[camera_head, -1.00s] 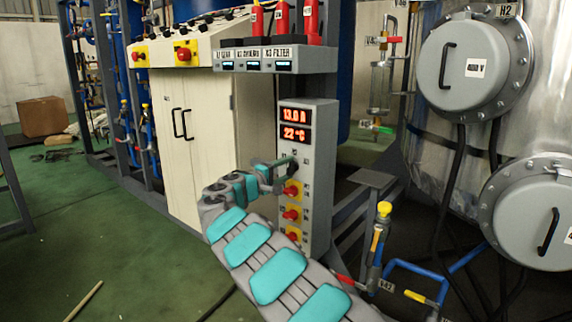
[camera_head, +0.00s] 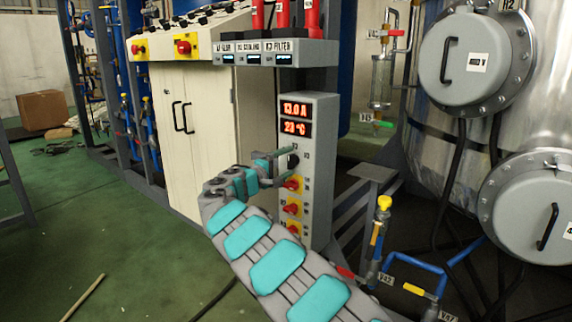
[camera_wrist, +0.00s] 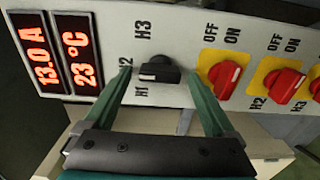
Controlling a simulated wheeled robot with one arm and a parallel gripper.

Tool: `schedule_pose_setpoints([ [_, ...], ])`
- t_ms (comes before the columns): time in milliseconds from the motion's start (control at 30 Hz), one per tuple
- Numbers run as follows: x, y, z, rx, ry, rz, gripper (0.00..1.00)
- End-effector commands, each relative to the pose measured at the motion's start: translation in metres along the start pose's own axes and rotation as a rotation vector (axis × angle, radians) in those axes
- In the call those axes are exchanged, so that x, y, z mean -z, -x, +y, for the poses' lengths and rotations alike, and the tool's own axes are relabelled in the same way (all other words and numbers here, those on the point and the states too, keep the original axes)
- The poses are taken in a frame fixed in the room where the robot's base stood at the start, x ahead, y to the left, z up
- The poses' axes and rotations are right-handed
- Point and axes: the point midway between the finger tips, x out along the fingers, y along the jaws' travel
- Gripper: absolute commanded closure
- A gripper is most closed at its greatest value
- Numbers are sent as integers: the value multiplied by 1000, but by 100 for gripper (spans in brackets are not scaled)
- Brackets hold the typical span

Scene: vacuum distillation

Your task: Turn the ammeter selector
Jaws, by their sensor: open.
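The ammeter selector is a black knob (camera_wrist: 158,70) on the grey panel, with labels H1, H2 and H3 around it in the wrist view. It also shows as a small dark knob (camera_head: 293,161) in the head view, below the red displays. My gripper (camera_wrist: 160,85) is open, with one finger on each side of the knob and a visible gap to each. Whether the fingertips reach the panel I cannot tell. In the head view my gripper (camera_head: 278,156) is in front of the panel at knob height. The displays (camera_wrist: 55,52) read 13.0 A and 23 °C.
Red switches on yellow plates (camera_wrist: 224,76) sit close beside the selector, marked OFF and ON. In the head view they are below it on the grey control box (camera_head: 318,190). A cream cabinet (camera_head: 185,130) stands to the left, and valves and blue pipes (camera_head: 415,266) to the right.

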Motion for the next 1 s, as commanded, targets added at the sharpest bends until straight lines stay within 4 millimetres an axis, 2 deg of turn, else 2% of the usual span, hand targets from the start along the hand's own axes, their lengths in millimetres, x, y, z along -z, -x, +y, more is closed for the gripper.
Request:
schedule_pose_setpoints([
  [267, 0, 6, 1, -1, -1, 0, 10],
  [700, 1, 69, 1, -2, 0, 3, 10],
  [833, 1, 77, 0, -2, 0, 2, 10],
  [1000, 0, 79, 0, 0, 0, 1, 10],
])
